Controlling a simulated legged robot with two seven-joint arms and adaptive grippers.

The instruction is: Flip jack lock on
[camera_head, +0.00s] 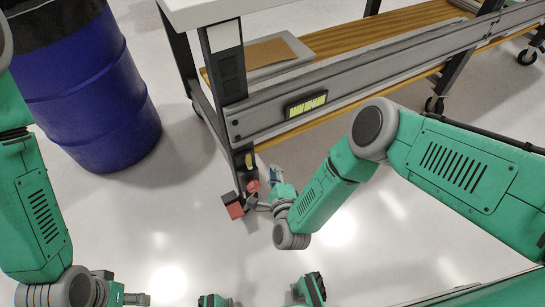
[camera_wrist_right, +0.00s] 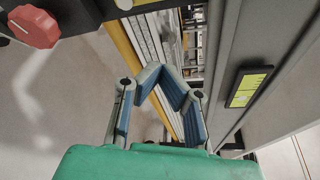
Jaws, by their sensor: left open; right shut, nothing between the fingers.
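The workbench (camera_head: 330,85) stands on legs, and at the foot of its near leg is a dark jack assembly with a red lever (camera_head: 234,209). A second small red part (camera_head: 253,186) sits just beside it. In the right wrist view a red lever (camera_wrist_right: 34,27) shows at upper left, on a dark bracket. My right gripper (camera_head: 251,202) is beside the jack, low near the floor. In the wrist view my right gripper (camera_wrist_right: 164,68) has its fingertips together and empty, apart from the red lever. My left gripper (camera_head: 136,298) is at lower left, far from the jack, partly cut off.
A blue barrel (camera_head: 90,95) stands at left. The bench's grey side rail carries a yellow-green label (camera_head: 306,104), also seen in the wrist view (camera_wrist_right: 247,88). A lower wooden shelf runs along the bench. The floor in front is clear.

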